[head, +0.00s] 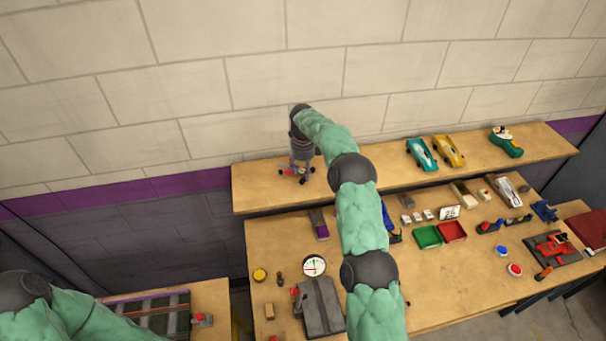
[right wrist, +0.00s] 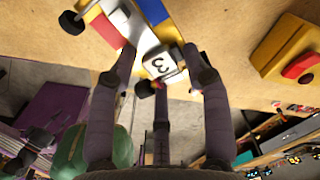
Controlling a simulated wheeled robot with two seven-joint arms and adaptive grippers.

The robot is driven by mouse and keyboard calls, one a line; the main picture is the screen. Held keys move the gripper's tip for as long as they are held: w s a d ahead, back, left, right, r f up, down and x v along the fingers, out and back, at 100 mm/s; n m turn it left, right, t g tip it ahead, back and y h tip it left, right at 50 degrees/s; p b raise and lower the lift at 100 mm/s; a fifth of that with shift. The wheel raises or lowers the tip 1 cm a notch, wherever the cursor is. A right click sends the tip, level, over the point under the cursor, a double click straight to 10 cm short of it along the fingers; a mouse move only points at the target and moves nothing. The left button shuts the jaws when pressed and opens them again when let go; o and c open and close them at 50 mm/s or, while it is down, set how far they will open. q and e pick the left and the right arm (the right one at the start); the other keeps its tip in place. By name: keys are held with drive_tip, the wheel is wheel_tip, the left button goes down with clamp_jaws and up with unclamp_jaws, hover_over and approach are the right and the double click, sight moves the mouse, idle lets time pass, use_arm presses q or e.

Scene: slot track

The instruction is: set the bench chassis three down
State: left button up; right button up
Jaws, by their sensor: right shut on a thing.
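My right gripper (head: 302,160) is over the left end of the wooden shelf (head: 260,193) in the head view. It is shut on the bench chassis three (right wrist: 160,67), which shows a white plate with a 3, red, blue and yellow patches and black wheels in the right wrist view. In the head view, little of the chassis (head: 294,173) shows below the fingers, close to the shelf top. I cannot tell whether its wheels touch the shelf. My left arm shows at the lower left of the head view, with its gripper out of view.
A teal car (head: 421,154), a yellow car (head: 448,151) and a green boat-like toy (head: 507,143) stand farther right on the shelf. The shelf between is partly hidden by my arm. Below are a green tray (head: 428,237), a red tray (head: 453,231) and a round dial (head: 314,265).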

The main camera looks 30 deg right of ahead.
sight(303, 171)
drive_tip(key=shift+w+d+f, duration=0.15)
drive_tip(key=shift+w+f, duration=0.1)
drive_tip(key=shift+f, duration=0.15)
wheel_tip(303, 171, down, 3)
drive_tip(key=shift+r+p, duration=0.1)
drive_tip(key=shift+p, duration=0.4)
drive_tip(key=shift+f, duration=0.35)
drive_tip(key=o, duration=1.3)
drive_tip(key=shift+r, duration=0.15)
wheel_tip(303, 171, up, 12)
drive_tip(key=shift+w+r+b, duration=0.1)
drive_tip(key=shift+b, duration=0.85)
